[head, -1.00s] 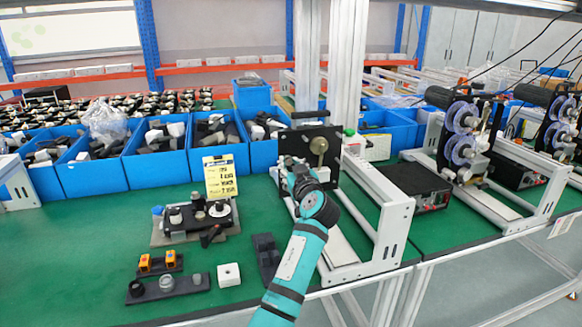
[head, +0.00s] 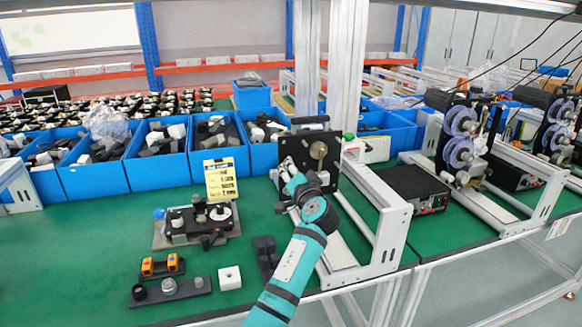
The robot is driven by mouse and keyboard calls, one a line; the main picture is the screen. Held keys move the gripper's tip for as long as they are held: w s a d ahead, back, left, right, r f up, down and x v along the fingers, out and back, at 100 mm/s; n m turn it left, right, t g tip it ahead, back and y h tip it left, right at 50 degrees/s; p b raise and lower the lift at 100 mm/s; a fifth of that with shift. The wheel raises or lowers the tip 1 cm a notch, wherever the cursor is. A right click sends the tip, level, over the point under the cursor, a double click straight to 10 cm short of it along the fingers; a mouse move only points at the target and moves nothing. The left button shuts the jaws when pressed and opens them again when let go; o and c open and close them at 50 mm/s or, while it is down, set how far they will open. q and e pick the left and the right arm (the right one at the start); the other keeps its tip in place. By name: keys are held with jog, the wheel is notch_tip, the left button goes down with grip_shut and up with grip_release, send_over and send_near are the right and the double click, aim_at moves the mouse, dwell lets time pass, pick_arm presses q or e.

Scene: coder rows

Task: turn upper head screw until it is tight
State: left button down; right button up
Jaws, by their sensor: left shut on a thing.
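A black upright plate (head: 300,147) stands on the near end of a white frame at the middle of the bench. It bears a brass-coloured round knob (head: 318,151) at its upper right. My left gripper (head: 285,168) is at the left part of the plate, in front of it, shut on a small part that is mostly hidden by the gripper and wrist. The upper head screw cannot be made out clearly; it may be what the gripper hides. My right gripper is not in view.
Blue bins (head: 155,170) of parts line the back. A yellow label card (head: 221,180) stands behind a black fixture (head: 200,221). A white block (head: 229,278) and a black holder (head: 265,253) lie left of my arm. A black power box (head: 412,187) stands right.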

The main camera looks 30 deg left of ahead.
pick_arm(q)
jog(key=shift+f+m+p, duration=0.1)
jog(key=shift+m+p, duration=1.6)
jog(key=shift+m, duration=1.6)
jog(key=shift+d, duration=0.1)
jog(key=c, duration=1.2)
grip_release()
jog(key=shift+o, duration=0.2)
jog(key=shift+s+d, duration=0.1)
jog(key=v, duration=1.2)
